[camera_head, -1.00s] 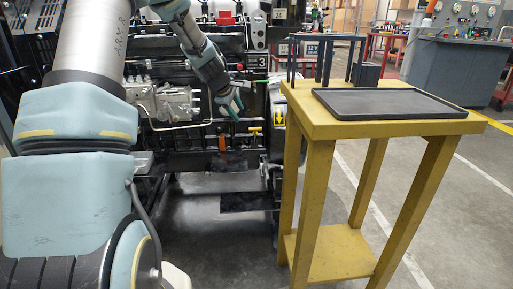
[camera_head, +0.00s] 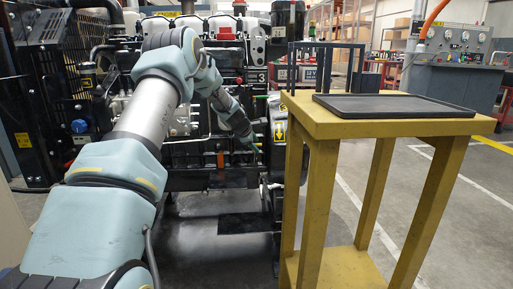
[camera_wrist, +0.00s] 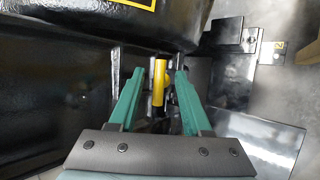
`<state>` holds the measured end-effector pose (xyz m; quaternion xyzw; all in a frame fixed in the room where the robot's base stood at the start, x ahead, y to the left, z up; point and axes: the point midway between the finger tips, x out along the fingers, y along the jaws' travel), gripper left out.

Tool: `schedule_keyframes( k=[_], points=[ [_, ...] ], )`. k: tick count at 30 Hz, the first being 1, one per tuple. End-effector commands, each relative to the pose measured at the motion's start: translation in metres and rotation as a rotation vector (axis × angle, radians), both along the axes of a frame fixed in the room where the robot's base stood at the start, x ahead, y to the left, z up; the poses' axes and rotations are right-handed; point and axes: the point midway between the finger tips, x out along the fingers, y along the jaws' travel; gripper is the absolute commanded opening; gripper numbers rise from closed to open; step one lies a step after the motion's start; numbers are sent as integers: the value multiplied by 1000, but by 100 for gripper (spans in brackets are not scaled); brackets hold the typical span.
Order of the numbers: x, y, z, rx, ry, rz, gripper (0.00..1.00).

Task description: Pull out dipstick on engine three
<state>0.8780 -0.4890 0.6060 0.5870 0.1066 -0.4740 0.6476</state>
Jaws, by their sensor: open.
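The dipstick's yellow handle (camera_wrist: 160,84) shows in the wrist view between the two green fingers of my gripper (camera_wrist: 160,68). The fingers are open, one on each side of the handle, and I see gaps beside it. In the head view my gripper (camera_head: 256,148) is at the lower right of the engine (camera_head: 180,150), below the plate marked 3 (camera_head: 261,77). The handle is hard to make out there behind the fingers. The dipstick's lower part is hidden.
A yellow table (camera_head: 410,128) with a black tray (camera_head: 395,105) and a dark rack stands close to the right of my gripper. An orange handle (camera_head: 220,160) is on the engine to its left. Open floor lies right of the table.

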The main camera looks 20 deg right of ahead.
Motion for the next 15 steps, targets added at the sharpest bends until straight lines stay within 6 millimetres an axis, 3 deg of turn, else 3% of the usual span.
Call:
schedule_keyframes(
  k=[5, 15],
  points=[
    [8, -8, -11, 1, 0, -1, 49],
    [10, -9, -13, 1, 0, -1, 47]
  ],
)
